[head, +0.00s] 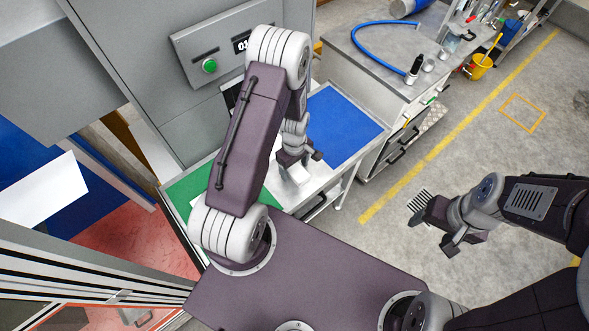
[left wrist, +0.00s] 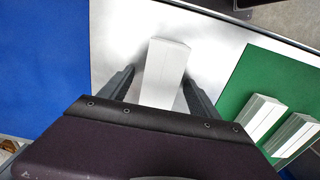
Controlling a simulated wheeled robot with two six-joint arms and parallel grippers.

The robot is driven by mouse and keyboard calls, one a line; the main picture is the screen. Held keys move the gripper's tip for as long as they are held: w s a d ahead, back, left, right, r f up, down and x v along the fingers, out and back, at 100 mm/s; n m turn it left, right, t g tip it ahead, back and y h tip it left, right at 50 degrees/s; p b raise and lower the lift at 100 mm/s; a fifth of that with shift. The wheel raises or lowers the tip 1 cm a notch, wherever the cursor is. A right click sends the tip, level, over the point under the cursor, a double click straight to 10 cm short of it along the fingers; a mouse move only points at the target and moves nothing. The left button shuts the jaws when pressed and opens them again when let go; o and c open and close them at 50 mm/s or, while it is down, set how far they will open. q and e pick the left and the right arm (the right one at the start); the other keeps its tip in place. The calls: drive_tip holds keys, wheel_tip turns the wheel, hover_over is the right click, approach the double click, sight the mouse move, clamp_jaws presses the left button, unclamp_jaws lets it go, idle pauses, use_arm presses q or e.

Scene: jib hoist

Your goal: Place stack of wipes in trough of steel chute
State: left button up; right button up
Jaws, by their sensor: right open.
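A white block-like stack, which looks like the stack of wipes (left wrist: 165,72), lies on a pale metal-looking surface between a blue and a green area. In the head view the white stack (head: 291,182) is below my left gripper (head: 298,161). In the left wrist view the fingers of my left gripper (left wrist: 158,86) are spread on either side of the stack, with a gap visible at the left finger. My right gripper (head: 432,233) is open and empty, out over the floor at the right. I cannot clearly make out a steel chute or its trough.
Two more white stacks (left wrist: 262,117) lie on the green area (left wrist: 262,75). A blue area (head: 343,124) covers the table's other side. A grey cabinet with a green button (head: 209,66) stands behind. A bench with a blue hose (head: 362,48) is beyond. The right floor is largely clear.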

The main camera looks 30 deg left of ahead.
sight(298, 169)
use_arm(q)
drive_tip(key=shift+s, duration=0.15)
drive_tip(key=c, duration=1.3)
drive_tip(key=shift+r, duration=0.15)
drive_tip(key=shift+r, duration=0.25)
drive_tip(key=r, duration=0.2)
drive_tip(key=d+r+b, duration=0.1)
drive_tip(key=r, duration=0.1)
drive_tip(key=shift+w+d, duration=0.1)
drive_tip(key=shift+w, duration=0.1)
drive_tip(key=d+r, duration=0.2)
drive_tip(key=d, duration=0.1)
drive_tip(key=d+r+b, duration=0.1)
drive_tip(key=d+r, duration=0.1)
drive_tip(key=d, duration=0.2)
drive_tip(key=d+r, duration=0.2)
drive_tip(key=d, duration=0.1)
drive_tip(key=shift+d+r+b, duration=0.15)
drive_tip(key=shift+d+b, duration=0.1)
drive_tip(key=shift+b, duration=0.05)
